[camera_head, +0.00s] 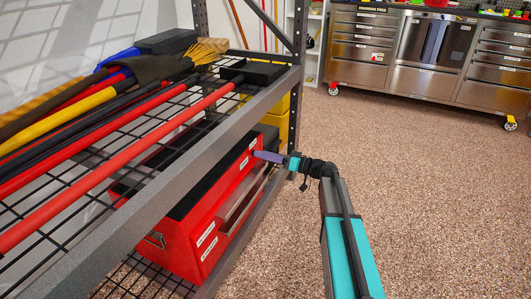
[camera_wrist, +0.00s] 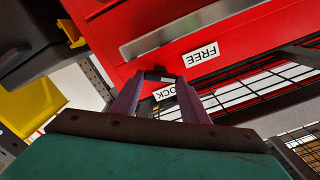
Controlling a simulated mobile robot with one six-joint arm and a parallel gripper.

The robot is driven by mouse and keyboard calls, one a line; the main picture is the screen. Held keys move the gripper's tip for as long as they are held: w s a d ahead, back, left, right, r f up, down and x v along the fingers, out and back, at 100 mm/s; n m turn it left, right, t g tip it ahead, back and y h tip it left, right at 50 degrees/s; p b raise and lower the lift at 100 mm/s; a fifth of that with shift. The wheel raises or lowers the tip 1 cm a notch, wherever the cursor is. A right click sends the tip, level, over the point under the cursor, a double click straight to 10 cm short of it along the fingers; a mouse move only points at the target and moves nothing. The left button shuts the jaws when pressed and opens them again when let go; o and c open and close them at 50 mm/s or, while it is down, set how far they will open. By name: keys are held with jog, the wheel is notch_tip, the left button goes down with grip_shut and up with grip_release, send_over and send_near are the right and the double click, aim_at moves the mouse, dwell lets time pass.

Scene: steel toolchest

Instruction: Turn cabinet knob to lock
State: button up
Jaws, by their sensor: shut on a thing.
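The red toolchest (camera_head: 178,244) sits on the lower level of the steel shelf. It fills the upper part of the wrist view (camera_wrist: 245,25). My gripper (camera_head: 262,156) reaches the upper right of its front. In the wrist view my gripper (camera_wrist: 160,76) has its two purple fingers on either side of a small dark knob (camera_wrist: 160,74), shut on it. The knob is mostly hidden between the fingertips. An upside-down FREE label (camera_wrist: 201,54) is beside the knob, and a LOCK label (camera_wrist: 165,92) shows partly between the fingers.
A shelf beam (camera_head: 150,200) runs above the toolchest, close to my arm. Long-handled tools (camera_head: 110,185) lie on the upper rack. A yellow bin (camera_head: 281,108) stands behind the toolchest. A steel cabinet (camera_head: 430,55) stands far back. The speckled floor at right is clear.

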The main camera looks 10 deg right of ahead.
jog(key=m+p, duration=0.2)
jog(key=m, duration=0.1)
jog(key=shift+m, duration=0.4)
jog(key=m+p, duration=0.3)
jog(key=shift+m, duration=0.3)
jog(key=m+p, duration=0.3)
jog(key=m, duration=0.1)
jog(key=shift+f+p, duration=0.2)
jog(key=shift+p, duration=0.1)
jog(key=o, duration=1.1)
jog(key=shift+c, duration=0.2)
jog(key=shift+d+f+b, duration=0.1)
jog(key=shift+f+b, duration=0.05)
jog(key=shift+b, duration=0.2)
